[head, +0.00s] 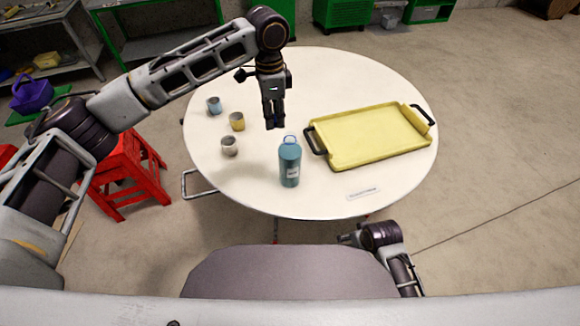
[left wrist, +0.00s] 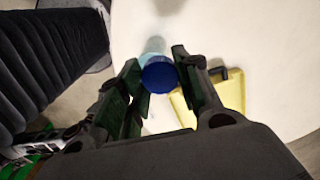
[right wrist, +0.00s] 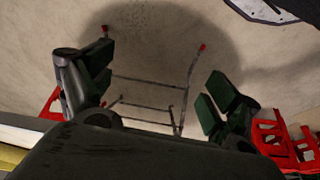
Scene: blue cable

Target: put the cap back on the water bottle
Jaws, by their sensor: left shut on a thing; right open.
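The teal water bottle (head: 290,165) stands upright near the front middle of the round table, with a pale label and a light blue ring at its top. My left gripper (head: 275,124) points down above and slightly behind the bottle. It is shut on the dark blue cap (left wrist: 159,76), which shows between the fingertips in the left wrist view. There the teal bottle (left wrist: 153,46) lies partly behind the cap, and the cap looks apart from it. My right gripper (head: 347,239) is open and empty, low in front of the table; its fingers (right wrist: 155,92) face the floor.
A yellow tray (head: 355,150) with black handles lies right of the bottle. A blue cup (head: 214,105), a yellow cup (head: 237,121) and a grey cup (head: 229,146) stand to the left. A small white label (head: 363,194) lies near the front edge. A red stool (head: 130,172) stands left.

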